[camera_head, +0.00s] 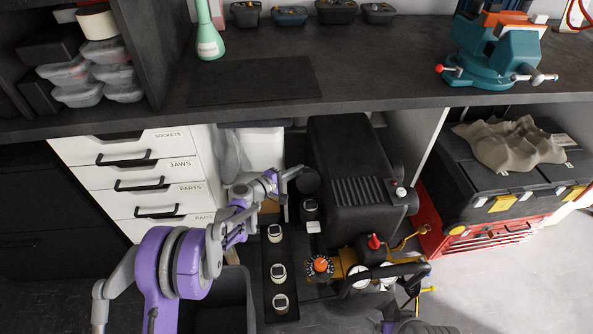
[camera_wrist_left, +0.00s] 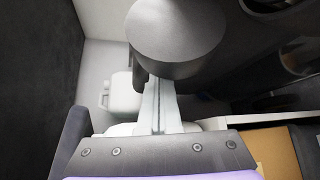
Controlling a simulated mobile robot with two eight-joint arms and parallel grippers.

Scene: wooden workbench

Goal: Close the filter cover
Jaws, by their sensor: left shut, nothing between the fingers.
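A black machine (camera_head: 350,165) with a ribbed top stands under the bench. A dark round part (camera_head: 308,181), which looks like the filter cover, is at its left end. In the left wrist view a dark cylindrical part (camera_wrist_left: 175,38), apparently the same one, is close in front of the fingers. My left gripper (camera_head: 297,172) is shut and empty beside this part; whether it touches is unclear. Its fingers also show in the left wrist view (camera_wrist_left: 158,105). How far the cover stands open cannot be told. Part of my right arm shows at the bottom edge; its gripper is not clear.
Several white-capped pieces (camera_head: 280,272) line a dark strip left of the machine. An orange knob (camera_head: 320,265), a red knob (camera_head: 375,242) and gauges sit at its front. White drawers (camera_head: 140,170) stand left, a red-based toolbox (camera_head: 485,235) right. The bench (camera_head: 380,80) overhangs the machine.

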